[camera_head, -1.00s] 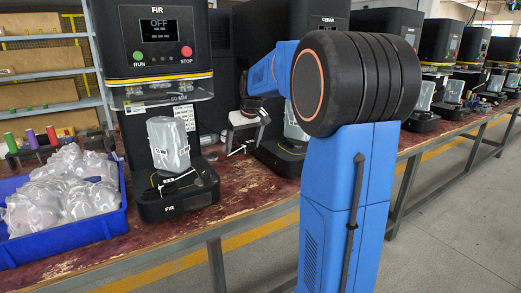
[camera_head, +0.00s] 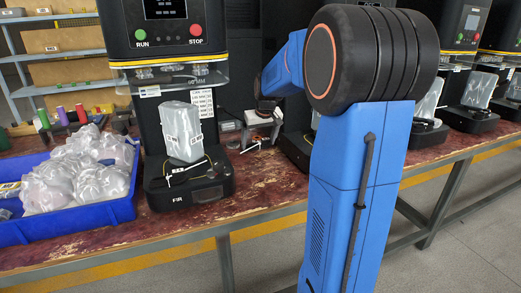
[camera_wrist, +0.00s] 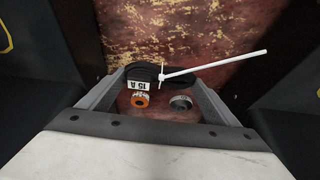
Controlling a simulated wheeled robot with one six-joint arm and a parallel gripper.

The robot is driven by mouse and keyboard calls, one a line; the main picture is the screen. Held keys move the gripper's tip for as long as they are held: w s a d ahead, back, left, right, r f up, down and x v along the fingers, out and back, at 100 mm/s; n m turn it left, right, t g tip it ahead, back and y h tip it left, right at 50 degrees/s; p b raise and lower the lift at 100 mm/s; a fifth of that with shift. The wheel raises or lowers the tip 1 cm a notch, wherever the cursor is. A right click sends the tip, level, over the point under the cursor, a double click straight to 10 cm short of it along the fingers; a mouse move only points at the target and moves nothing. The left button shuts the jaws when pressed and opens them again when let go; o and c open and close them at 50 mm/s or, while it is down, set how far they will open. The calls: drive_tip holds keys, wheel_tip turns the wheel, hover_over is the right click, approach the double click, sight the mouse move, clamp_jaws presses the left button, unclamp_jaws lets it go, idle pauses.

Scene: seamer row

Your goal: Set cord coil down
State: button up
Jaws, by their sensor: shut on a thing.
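The cord coil (camera_wrist: 175,77) is a black loop with a white tie sticking out to the right and a white tag reading "15 A". It sits between the fingertips of my gripper (camera_wrist: 157,80), which is shut on it, over the worn red-brown bench top (camera_wrist: 195,30). I cannot tell how far it is above the bench. In the head view my gripper (camera_head: 262,118) is small and partly dark, above the bench to the right of the FIR machine, and the coil is hard to make out there.
The FIR machine (camera_head: 190,192) holds a wrapped block on its base. A blue bin (camera_head: 75,226) of clear plastic bags stands left. In the wrist view, an orange-ringed round part (camera_wrist: 140,99) and a grey round part (camera_wrist: 181,103) show between the fingers. Dark machine sides flank the bench strip.

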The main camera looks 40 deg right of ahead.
sight(259, 149)
drive_tip(key=shift+f, duration=1.8)
drive_tip(key=shift+f, duration=0.1)
drive_tip(key=o, duration=1.1)
